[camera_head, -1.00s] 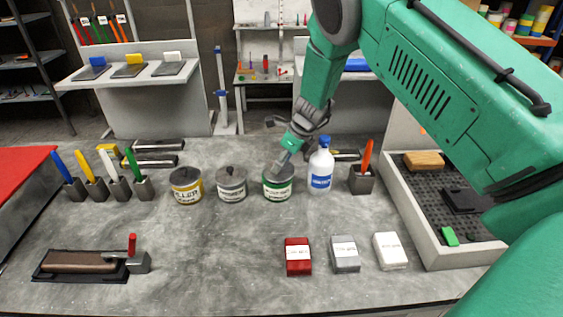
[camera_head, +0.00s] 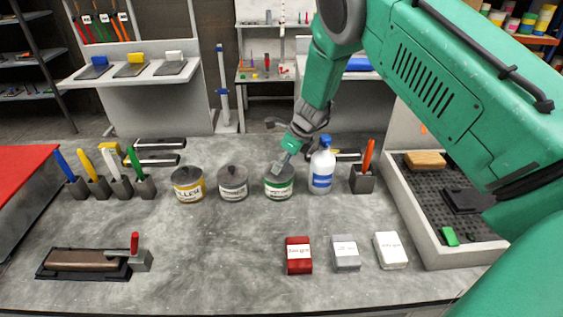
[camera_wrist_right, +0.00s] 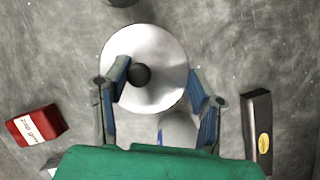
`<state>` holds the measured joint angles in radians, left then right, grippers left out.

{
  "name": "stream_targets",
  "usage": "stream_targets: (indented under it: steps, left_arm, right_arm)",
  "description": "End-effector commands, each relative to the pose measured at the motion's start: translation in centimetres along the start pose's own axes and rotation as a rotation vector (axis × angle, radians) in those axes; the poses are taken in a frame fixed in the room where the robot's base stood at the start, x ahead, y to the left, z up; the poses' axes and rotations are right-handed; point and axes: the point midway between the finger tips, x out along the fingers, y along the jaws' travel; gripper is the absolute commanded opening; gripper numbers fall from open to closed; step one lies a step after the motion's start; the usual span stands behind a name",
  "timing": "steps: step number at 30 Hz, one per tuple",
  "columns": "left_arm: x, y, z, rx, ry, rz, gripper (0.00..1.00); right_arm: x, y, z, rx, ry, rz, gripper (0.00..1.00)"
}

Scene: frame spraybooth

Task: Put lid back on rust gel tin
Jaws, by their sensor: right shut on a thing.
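A tin with a green band and a white label (camera_head: 279,188) stands on the grey bench, third in a row of tins; its label is too small to read. My right gripper (camera_head: 280,166) comes down on its top from behind and right. In the right wrist view, a round metal lid (camera_wrist_right: 160,50) with a dark knob (camera_wrist_right: 138,75) lies between the fingers of my right gripper (camera_wrist_right: 162,88), shut on the lid. One finger is beside the knob, the other at the rim. Whether the lid is fully seated cannot be told. My left gripper is not in view.
A yellow-banded tin (camera_head: 188,186) and a white-labelled tin (camera_head: 232,184) stand to the left. A white bottle with a blue cap (camera_head: 321,168) stands close on the right, also below the lid in the wrist view (camera_wrist_right: 178,130). Small boxes (camera_head: 298,254) lie in front, with clear bench between.

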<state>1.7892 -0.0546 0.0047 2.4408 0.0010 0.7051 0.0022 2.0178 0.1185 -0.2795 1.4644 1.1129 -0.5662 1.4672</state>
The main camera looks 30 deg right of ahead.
Motion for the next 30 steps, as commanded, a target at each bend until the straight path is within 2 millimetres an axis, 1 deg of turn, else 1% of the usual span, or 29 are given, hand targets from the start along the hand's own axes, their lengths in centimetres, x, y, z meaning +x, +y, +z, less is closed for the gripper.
stream_targets:
  steps: [3,14,15,16,17,23,24,25,26,30]
  left_arm:
    - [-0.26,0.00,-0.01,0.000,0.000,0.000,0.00]
    - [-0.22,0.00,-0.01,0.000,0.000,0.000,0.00]
    - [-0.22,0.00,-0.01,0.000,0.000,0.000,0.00]
    - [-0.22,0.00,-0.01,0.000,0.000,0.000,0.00]
    - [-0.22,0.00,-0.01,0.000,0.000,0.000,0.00]
    - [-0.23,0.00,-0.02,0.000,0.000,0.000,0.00]
    - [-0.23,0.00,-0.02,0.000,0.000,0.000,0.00]
    - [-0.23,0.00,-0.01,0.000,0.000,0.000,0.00]
    - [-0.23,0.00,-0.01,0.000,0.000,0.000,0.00]
    - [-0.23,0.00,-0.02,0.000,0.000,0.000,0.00]
  right_arm:
    - [-0.05,-0.04,-0.01,0.000,0.000,-0.001,0.20]
    - [0.04,0.00,-0.01,0.000,0.000,0.000,0.20]
    - [0.03,0.00,-0.01,0.000,0.000,0.000,0.57]
    - [0.04,0.00,-0.01,0.000,0.000,0.000,0.68]
    - [0.03,0.00,-0.01,0.000,0.000,0.000,0.74]
    - [0.03,0.01,-0.01,0.000,0.000,0.000,0.74]
    - [0.04,0.01,-0.02,0.000,0.000,0.000,0.78]
    - [0.04,0.01,-0.01,0.000,0.000,0.000,0.89]
    - [0.04,0.01,-0.01,0.000,0.000,0.000,0.95]
    - [0.04,0.01,-0.01,0.000,0.000,0.000,0.95]
